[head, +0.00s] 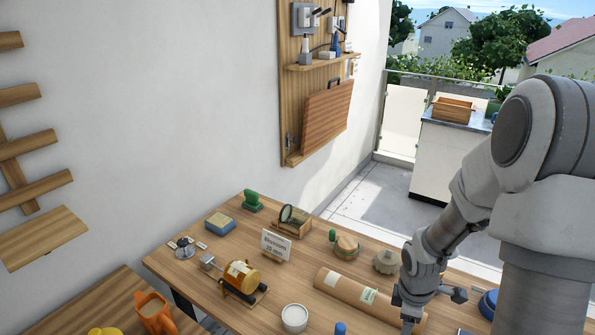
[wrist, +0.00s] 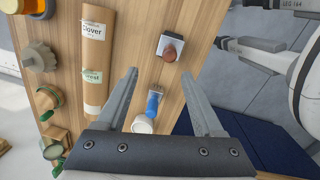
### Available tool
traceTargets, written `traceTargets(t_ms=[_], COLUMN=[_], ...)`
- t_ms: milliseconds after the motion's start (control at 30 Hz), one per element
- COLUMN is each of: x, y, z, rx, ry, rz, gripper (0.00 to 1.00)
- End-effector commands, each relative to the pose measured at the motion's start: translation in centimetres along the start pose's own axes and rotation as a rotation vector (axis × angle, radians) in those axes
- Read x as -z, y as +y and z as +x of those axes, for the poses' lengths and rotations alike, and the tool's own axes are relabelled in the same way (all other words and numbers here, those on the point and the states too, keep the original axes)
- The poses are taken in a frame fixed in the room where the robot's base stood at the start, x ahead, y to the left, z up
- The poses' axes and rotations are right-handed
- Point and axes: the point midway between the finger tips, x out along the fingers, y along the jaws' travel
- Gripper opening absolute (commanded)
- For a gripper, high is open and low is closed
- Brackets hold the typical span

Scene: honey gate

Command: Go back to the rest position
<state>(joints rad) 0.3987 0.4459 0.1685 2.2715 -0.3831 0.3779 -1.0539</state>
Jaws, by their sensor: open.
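My gripper (wrist: 160,73) is open in the wrist view, with both fingers apart and nothing held between them. It is above the wooden table (wrist: 205,20). A small blue-handled brush (wrist: 154,104) and a white cup (wrist: 142,125) lie below, in the gap between the fingers. In the head view my gripper (head: 408,322) is at the lower right, above the table's right part; its fingertips are cut off by the frame's bottom edge. An amber honey jar (head: 240,276) lies on its side on a dark stand at the table's left.
A long cardboard roll (head: 350,290) with labels lies left of my gripper. A sign (head: 275,245) reading "Blossom 20 mm", a yellow-blue sponge (head: 220,222) and a white cup (head: 294,317) stand on the table. A grey block with a reddish top (wrist: 170,46) is beyond the fingertips.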

Motion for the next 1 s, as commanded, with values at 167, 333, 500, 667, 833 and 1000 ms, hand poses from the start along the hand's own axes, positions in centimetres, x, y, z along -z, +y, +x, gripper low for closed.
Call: traceTargets(t_ms=[167, 333, 500, 667, 833, 1000], x=[0.5, 1.0, 1.6, 2.1, 2.6, 2.9], y=[0.1, -1.0, -2.9, -5.2, -8.3, -11.4], z=[-5.9, -10.9, -15.5, -19.1, -22.4, -24.7], rx=[-0.082, -0.147, -0.2, -0.232, -0.242, -0.222], ry=[-0.013, 0.008, 0.059, 0.133, 0.233, 0.338], rz=[0.186, 0.369, 0.552, 0.719, 0.889, 1.036], gripper=[0.69, 0.69, 0.69, 0.69, 0.69, 0.69])
